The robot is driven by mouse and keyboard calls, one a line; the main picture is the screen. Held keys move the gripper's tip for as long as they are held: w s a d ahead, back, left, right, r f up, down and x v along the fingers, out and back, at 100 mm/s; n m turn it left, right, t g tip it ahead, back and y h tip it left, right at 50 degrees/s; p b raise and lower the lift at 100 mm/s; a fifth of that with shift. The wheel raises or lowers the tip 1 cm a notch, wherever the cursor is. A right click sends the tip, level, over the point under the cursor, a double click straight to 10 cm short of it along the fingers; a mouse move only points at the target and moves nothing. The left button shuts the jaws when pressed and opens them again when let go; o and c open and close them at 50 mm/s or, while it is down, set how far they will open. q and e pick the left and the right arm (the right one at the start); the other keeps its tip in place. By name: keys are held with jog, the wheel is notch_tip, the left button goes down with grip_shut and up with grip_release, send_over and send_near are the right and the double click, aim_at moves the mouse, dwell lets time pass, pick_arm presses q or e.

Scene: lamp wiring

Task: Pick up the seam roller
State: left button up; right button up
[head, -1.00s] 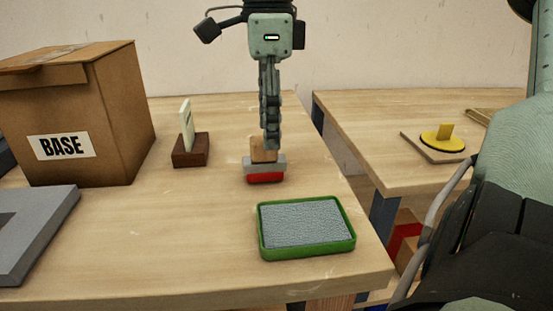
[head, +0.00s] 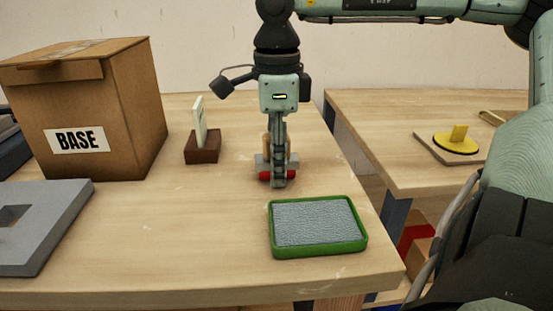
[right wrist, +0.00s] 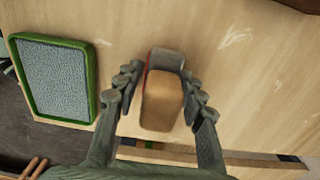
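The seam roller stands on the near table, with a tan wooden handle (right wrist: 162,102) upward, a grey frame (head: 262,160) and a red roller (head: 265,175) at the bottom. My right gripper (head: 278,180) is lowered over it, pointing down, and its fingers hide part of the roller in the head view. In the right wrist view, the fingers of my right gripper (right wrist: 163,84) are open on either side of the handle, with a small gap at each side. My left gripper is not in view.
A green-rimmed tray (head: 318,251) with a grey textured pad lies just in front. A wooden holder (head: 203,150) with a pale card and a box marked BASE (head: 125,110) stand to the left. A grey plate (head: 60,215) lies at left. A second table (head: 385,135) is at right.

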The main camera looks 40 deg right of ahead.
grip_shut()
jog(key=shift+r, duration=0.1)
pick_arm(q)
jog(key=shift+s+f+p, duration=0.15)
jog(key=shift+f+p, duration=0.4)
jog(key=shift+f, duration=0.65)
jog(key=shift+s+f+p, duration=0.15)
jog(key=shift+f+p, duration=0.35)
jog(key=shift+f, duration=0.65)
pick_arm(e)
notch_tip(320, 180, up, 28)
